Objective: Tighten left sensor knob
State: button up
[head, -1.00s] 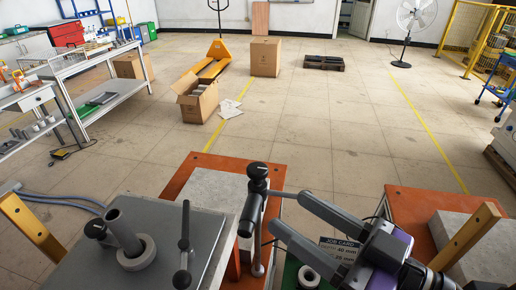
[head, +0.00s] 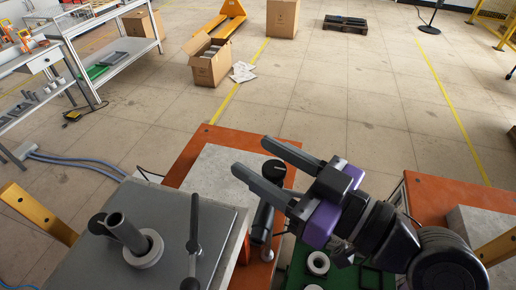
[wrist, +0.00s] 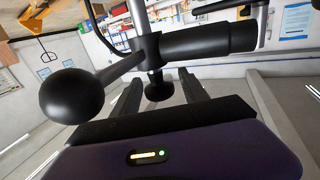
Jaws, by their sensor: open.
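My gripper (head: 250,157) is open, its two dark fingers reaching left over the upper end of a sensor stand. A round black knob (head: 273,170) shows between the fingers, and the stand's black cylinder (head: 262,222) hangs below them. In the wrist view my gripper (wrist: 159,76) has a small black knob (wrist: 157,88) between its fingers, without visible contact. A black ball (wrist: 70,95) on a metal rod and a thick black cylinder (wrist: 208,42) cross in front of the fingers. I cannot tell for sure which knob is the left sensor knob.
An orange table (head: 215,140) with a stone slab lies behind. A grey ring (head: 318,263) rests on a green surface below my arm.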

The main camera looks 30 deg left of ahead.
jog(key=shift+w+a, duration=0.1)
jog(key=shift+a, duration=0.5)
grip_shut()
